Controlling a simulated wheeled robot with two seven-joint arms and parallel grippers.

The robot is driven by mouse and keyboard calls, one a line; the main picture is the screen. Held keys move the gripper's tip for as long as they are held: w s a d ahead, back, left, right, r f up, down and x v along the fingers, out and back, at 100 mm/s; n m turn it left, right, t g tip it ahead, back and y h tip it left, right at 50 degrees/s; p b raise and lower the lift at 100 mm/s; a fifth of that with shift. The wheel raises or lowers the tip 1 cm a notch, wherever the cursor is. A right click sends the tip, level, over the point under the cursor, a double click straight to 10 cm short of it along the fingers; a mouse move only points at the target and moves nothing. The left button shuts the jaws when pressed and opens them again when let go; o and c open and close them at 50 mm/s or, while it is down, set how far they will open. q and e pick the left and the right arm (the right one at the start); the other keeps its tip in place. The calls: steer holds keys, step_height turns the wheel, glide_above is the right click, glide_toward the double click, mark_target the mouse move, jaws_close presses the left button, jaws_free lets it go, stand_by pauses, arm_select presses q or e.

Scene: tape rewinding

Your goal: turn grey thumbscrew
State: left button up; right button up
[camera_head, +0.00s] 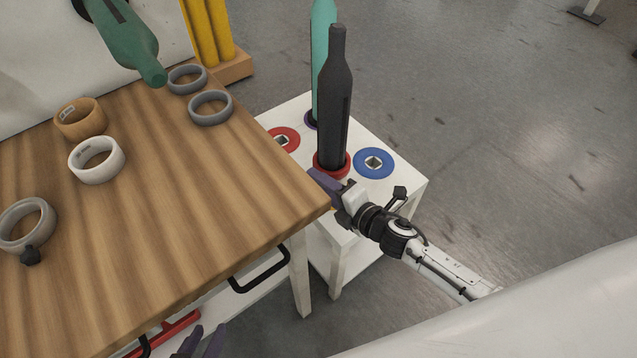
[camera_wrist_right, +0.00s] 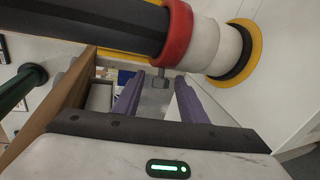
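The grey thumbscrew (camera_wrist_right: 160,80) sticks out beneath a red collar (camera_wrist_right: 176,35) in the right wrist view. In the head view the red collar (camera_head: 331,165) rings the base of an upright dark bottle-shaped post (camera_head: 335,105), and the thumbscrew cannot be made out. My right gripper (camera_wrist_right: 157,93) is open, its purple fingers on either side of the thumbscrew in the picture; contact cannot be told. In the head view my right gripper (camera_head: 325,185) is low beside the collar, partly hidden. My left gripper's purple fingertips (camera_head: 204,338) show apart at the bottom edge, empty.
The white stand (camera_head: 405,182) also bears a blue disc (camera_head: 374,163), a red disc (camera_head: 284,139) and a teal post (camera_head: 321,60). A wooden table (camera_head: 190,190) with several tape rolls stands close at left. Open floor lies to the right.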

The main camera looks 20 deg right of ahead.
steer(key=shift+w+a+f, duration=0.15)
steer(key=shift+w+a, duration=0.05)
steer(key=shift+w, duration=0.3)
